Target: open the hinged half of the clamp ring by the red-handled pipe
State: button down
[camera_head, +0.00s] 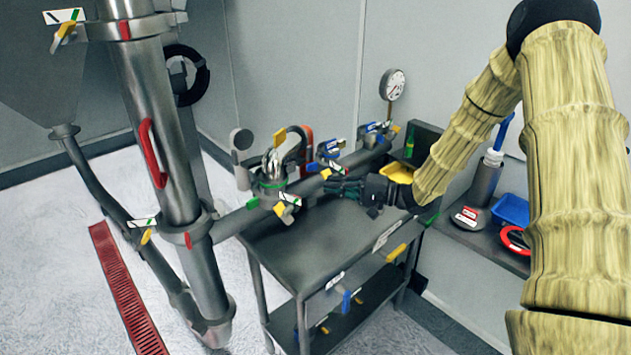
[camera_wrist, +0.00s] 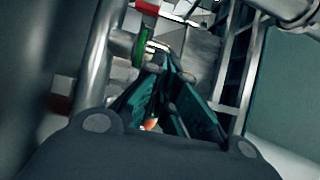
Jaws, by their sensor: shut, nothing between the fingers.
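The thick upright steel pipe carries a red handle (camera_head: 152,153) and stands at the left in the head view. A steel clamp ring (camera_head: 172,236) goes around it below the handle, with a yellow lever at its left side. A similar ring (camera_head: 100,31) sits near the pipe's top. I cannot tell which ring has the hinged half, and neither looks open. My gripper (camera_head: 330,187) is shut and empty above the steel table, right of the pipe and well apart from it. In the wrist view its dark green fingers (camera_wrist: 160,68) point toward a green-ringed metal part.
A side shelf at right has a blue bin (camera_head: 511,209). Floor is open left of the table, beside a red grate (camera_head: 125,290).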

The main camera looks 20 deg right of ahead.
aim_at(271, 201)
jog(key=w+a+p, duration=0.3)
jog(key=a+p, duration=0.1)
jog(key=a, duration=0.6)
jog(key=shift+a+r+p, duration=0.15)
jog(key=shift+a+p, duration=0.2)
jog(key=shift+p, duration=0.05)
